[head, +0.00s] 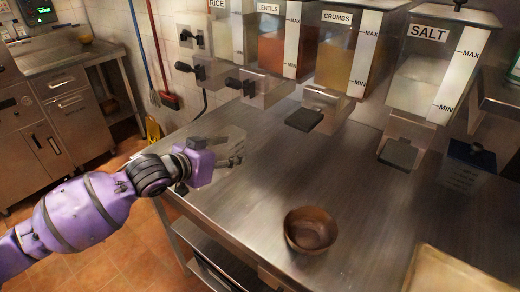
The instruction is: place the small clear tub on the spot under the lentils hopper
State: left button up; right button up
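The lentils hopper (271,50) hangs at the back, labelled LENTILS, with orange-red contents and a clear outlet box (270,90) below it. No tub shows on the counter under that outlet. My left gripper (238,151) reaches in from the left over the counter, in front of and to the left of the outlet. A faint see-through shape, apparently the small clear tub (233,136), is at its fingers. The fingers look apart, but their grip on it is unclear. My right gripper is not in view.
Rice, crumbs (335,60) and salt (420,85) hoppers flank the lentils one. A brown bowl (310,231) stands near the counter's front edge. A dark blue container (468,168) is at right, a board (460,272) at front right. The middle of the steel counter (330,170) is free.

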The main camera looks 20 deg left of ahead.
pick_arm(q)
jog(key=shift+s+a+f, duration=0.1)
jog(key=shift+a+f, duration=0.25)
jog(key=shift+a, duration=0.3)
jog(key=shift+a+f, duration=0.3)
jog(key=shift+a, duration=0.3)
jog(key=w+d, duration=0.2)
jog(key=w, duration=0.3)
jog(key=w+d, duration=0.2)
jog(key=w, duration=0.4)
jog(key=w+d, duration=0.2)
jog(key=w, duration=0.4)
jog(key=shift+b, duration=0.3)
jog(key=shift+f, duration=1.75)
jog(key=shift+s+f, duration=0.1)
jog(key=shift+f, duration=0.05)
jog(key=o, duration=1.3)
